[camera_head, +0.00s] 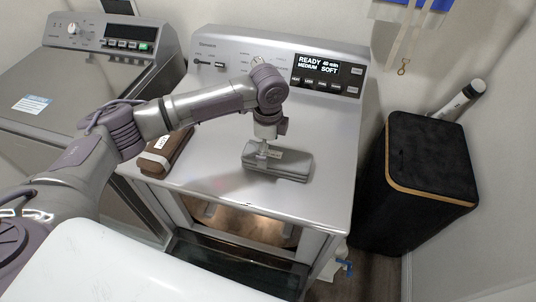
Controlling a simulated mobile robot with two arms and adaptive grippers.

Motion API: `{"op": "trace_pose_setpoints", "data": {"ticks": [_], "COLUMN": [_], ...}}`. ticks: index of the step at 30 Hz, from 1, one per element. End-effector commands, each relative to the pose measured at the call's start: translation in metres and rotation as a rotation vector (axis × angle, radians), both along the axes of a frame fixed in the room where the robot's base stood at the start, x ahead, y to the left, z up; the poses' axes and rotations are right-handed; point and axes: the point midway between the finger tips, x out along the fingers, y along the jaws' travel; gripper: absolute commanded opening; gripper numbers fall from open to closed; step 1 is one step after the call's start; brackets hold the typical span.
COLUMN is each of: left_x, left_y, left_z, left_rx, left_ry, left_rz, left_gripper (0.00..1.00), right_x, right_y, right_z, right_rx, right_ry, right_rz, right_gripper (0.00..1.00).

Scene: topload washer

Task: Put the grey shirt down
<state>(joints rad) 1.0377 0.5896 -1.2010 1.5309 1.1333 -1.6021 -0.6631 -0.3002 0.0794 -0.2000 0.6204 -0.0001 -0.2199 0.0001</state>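The grey shirt (290,163) is folded into a flat, neat bundle. It is at the top of the middle washer (222,165), near its front edge, and looks level and close against the surface. My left gripper (262,156) points down at the left part of the shirt, its fingertips at the fabric. The fingers are small and partly merge with the shirt, so I cannot tell whether they are closed on it. My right gripper is out of view.
A brown folded item (165,152) with a white label lies on the washer's left side. A control panel (328,72) stands at the back. Another machine (60,95) is at left; a black hamper (425,160) is at right. The washer top right of the shirt is clear.

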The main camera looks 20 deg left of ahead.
Motion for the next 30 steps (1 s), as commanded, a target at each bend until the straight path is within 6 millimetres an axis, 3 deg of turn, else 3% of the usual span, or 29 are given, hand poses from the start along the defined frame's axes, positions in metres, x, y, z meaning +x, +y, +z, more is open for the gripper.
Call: {"op": "trace_pose_setpoints", "data": {"ticks": [6,13,18,30], "left_x": [0.001,0.001,0.0,0.001], "left_y": [0.0,0.0,0.0,0.0], "left_z": [0.047,0.084,0.094,0.094], "left_rx": [-0.002,-0.001,-0.001,-0.001], "left_ry": [-0.005,-0.002,0.0,0.0], "left_rz": [0.0,0.002,0.001,0.001], "left_gripper": [0.95,0.95,0.95,0.95], "right_x": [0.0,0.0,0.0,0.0], "right_y": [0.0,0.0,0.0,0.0], "right_z": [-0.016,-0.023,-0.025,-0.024], "right_rx": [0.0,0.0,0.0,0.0], "right_ry": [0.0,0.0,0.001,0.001], "right_rz": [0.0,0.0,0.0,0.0], "right_gripper": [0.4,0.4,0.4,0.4]}}
